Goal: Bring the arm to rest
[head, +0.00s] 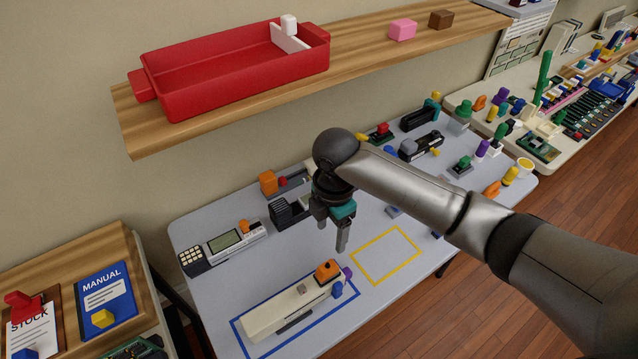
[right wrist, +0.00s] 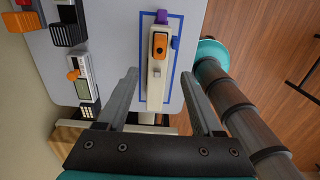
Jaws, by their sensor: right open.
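My right arm reaches in from the right edge of the head view across the table. My right gripper (head: 342,243) points down over the middle of the table, between the grey handheld and the yellow outlined square. In the right wrist view my right gripper (right wrist: 160,77) has its two fingers well apart, with nothing held between them. A long cream device with an orange part (right wrist: 160,46) shows beyond the gap between the fingers. My left gripper is in neither view.
The light grey table (head: 205,295) holds the cream device (head: 290,310) in a blue outline and a grey handheld (head: 222,243). The yellow outlined square (head: 387,256) is empty. Several small parts crowd the table's far right. A shelf (head: 140,135) with a red tray (head: 235,75) hangs above.

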